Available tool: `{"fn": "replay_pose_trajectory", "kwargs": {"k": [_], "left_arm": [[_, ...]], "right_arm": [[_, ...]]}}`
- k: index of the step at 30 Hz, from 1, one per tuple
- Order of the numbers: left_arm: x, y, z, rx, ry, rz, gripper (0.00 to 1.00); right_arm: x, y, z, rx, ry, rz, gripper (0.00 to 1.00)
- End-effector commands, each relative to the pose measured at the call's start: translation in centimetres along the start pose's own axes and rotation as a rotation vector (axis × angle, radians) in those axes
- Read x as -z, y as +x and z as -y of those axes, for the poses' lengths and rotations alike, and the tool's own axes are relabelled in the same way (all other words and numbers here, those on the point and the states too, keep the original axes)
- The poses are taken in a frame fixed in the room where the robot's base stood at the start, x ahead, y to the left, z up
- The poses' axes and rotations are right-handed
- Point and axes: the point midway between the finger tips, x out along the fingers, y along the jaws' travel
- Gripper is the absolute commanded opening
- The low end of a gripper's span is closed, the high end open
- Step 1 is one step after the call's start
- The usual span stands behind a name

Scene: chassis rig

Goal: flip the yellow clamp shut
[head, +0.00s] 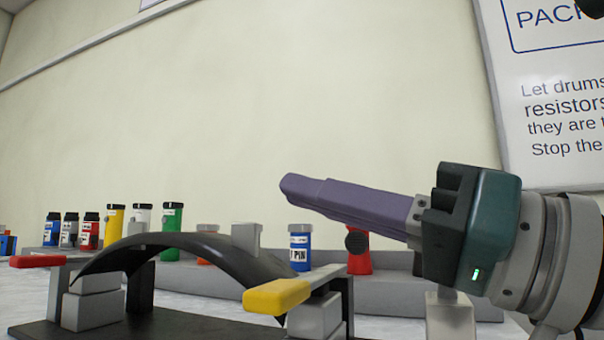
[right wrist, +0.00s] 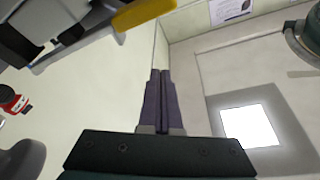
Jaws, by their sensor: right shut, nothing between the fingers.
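The yellow clamp (head: 277,296) is a yellow-handled lever at the right end of a dark rig. Its handle sticks out to the left from a grey block (head: 315,315). The yellow handle also shows at the top of the right wrist view (right wrist: 143,12). My right gripper (head: 284,183) comes in from the right, with purple fingers shut and empty. In the head view its tips appear above the yellow handle, with a clear gap between. In the right wrist view the closed fingers (right wrist: 160,75) point up the picture, below the handle. My left gripper is not in view.
A red-handled clamp (head: 38,261) is at the rig's left end. A curved black part (head: 185,247) arches between the two clamps. Behind stand several coloured bottles, including a blue one (head: 300,248) and a green one (head: 172,228), and a red object (head: 358,255). A printed sign (head: 560,100) hangs right.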

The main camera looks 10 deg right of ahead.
Motion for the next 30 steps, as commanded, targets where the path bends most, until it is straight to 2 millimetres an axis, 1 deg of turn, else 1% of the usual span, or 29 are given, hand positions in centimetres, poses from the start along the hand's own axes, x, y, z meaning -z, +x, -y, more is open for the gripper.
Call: {"fn": "replay_pose_trajectory", "kwargs": {"k": [1,3,11,27,30], "left_arm": [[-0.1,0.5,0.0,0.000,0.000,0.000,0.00],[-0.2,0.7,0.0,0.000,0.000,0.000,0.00],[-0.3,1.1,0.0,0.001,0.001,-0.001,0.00],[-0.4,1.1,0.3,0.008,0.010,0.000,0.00],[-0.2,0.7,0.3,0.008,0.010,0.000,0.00]], "right_arm": [[-0.7,-0.2,-0.1,0.000,0.002,0.001,0.00],[-1.1,-0.4,-0.2,0.000,0.003,0.001,0.00],[-2.0,-0.7,-0.4,-0.001,0.004,0.002,0.00],[-2.1,-0.7,-0.4,-0.001,0.004,0.001,0.00],[-1.7,-0.6,-0.2,-0.001,0.004,0.001,0.00]]}}
